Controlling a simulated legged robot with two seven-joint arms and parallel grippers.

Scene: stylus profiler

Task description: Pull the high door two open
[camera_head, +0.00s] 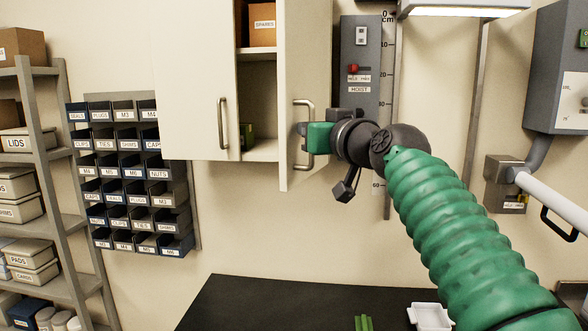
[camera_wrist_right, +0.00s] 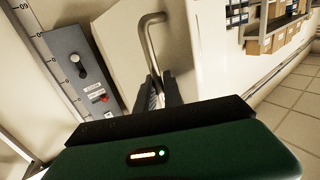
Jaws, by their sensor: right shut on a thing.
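The right-hand door (camera_head: 310,60) of the white wall cabinet stands partly open, swung outward, with part of the interior showing at its left. Its curved metal handle (camera_head: 305,104) is on the door face, and the handle (camera_wrist_right: 150,32) also shows in the right wrist view. My right gripper (camera_head: 303,129) is shut on this handle, with the green arm coming in from the lower right. Its dark fingers (camera_wrist_right: 161,86) are around the handle's lower part in the wrist view. My left gripper is not in view.
The left cabinet door (camera_head: 190,80) is closed. A box (camera_head: 262,24) stands on the cabinet shelf. The grey hoist panel (camera_head: 361,60) is on the wall behind the open door. A black table (camera_head: 260,300) lies below, and labelled bins (camera_head: 125,170) hang at left.

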